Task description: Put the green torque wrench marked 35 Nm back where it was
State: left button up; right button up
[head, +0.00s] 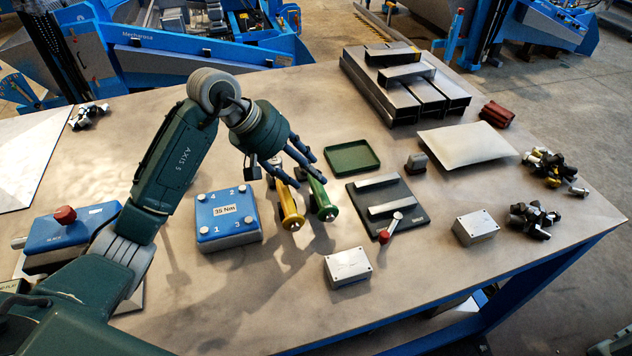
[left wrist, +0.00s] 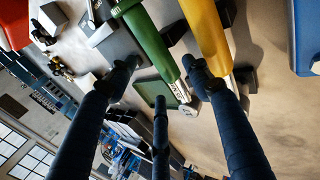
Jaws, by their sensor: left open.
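The green torque wrench (head: 322,200) lies on the workbench beside a yellow wrench (head: 289,206), to its right. My left gripper (head: 298,165) is open above the far ends of the two wrenches. In the left wrist view its fingers (left wrist: 162,66) spread on either side of the green wrench (left wrist: 147,38), and the yellow wrench (left wrist: 207,38) is close to one finger. A blue block (head: 207,237) with numbered corners carries a "35 Nm" label and stands left of the wrenches. My right gripper is not in view.
A green tray (head: 352,173) lies behind the wrenches. A dark plate with metal bars (head: 392,187) is close on their right. The front middle of the bench is mostly clear.

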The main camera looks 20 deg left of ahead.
pick_arm(q)
jog(key=b+v, duration=0.1)
jog(key=v, duration=0.5)
jog(key=shift+a+r, duration=0.15)
jog(key=shift+r, duration=0.15)
jog(key=shift+s, duration=0.1)
